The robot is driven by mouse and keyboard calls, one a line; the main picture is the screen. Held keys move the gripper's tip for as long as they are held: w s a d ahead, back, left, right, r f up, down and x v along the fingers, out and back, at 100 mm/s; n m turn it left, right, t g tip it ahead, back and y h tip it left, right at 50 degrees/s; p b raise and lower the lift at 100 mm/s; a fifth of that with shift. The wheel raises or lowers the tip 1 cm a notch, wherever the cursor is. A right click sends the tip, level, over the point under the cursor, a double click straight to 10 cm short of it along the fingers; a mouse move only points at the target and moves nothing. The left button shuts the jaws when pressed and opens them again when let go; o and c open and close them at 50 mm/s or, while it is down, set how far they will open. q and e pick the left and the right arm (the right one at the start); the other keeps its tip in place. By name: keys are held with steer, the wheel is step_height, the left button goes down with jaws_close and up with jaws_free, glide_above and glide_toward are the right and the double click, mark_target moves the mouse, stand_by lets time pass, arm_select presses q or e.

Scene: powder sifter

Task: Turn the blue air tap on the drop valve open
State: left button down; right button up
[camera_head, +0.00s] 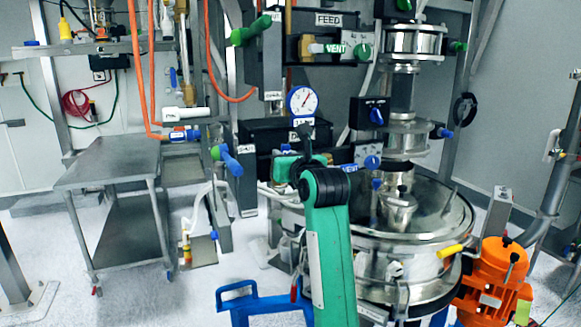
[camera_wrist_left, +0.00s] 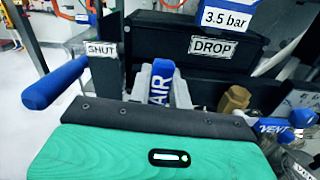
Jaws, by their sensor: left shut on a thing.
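The blue air tap (camera_wrist_left: 160,85), lettered AIR, shows in the left wrist view in front of the black drop valve box, which has a DROP plate (camera_wrist_left: 212,46). The tap's lever points away from the wrist camera. My left gripper (camera_wrist_left: 161,72) has its pale fingers one on each side of the lever and is shut on it. In the head view my green left arm (camera_head: 328,250) reaches up to the valve, and the hand hides most of the tap. A SHUT plate (camera_wrist_left: 101,49) is at the box's left. My right gripper is not in view.
A blue-handled lever (camera_wrist_left: 55,82) sticks out left of the box. A blue VENT tap (camera_wrist_left: 273,126) and brass fitting (camera_wrist_left: 234,99) are close at right. A gauge (camera_head: 302,99) stands above. The round steel sifter (camera_head: 425,225) is right of my arm.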

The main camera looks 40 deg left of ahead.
arm_select(q)
steer(key=shift+s+f+n+b, duration=0.1)
steer(key=shift+s+n+b, duration=0.1)
steer(key=shift+n+b, duration=0.2)
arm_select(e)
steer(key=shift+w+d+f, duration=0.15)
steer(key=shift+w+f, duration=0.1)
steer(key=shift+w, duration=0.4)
arm_select(q)
steer(key=c, duration=1.3)
jaws_free()
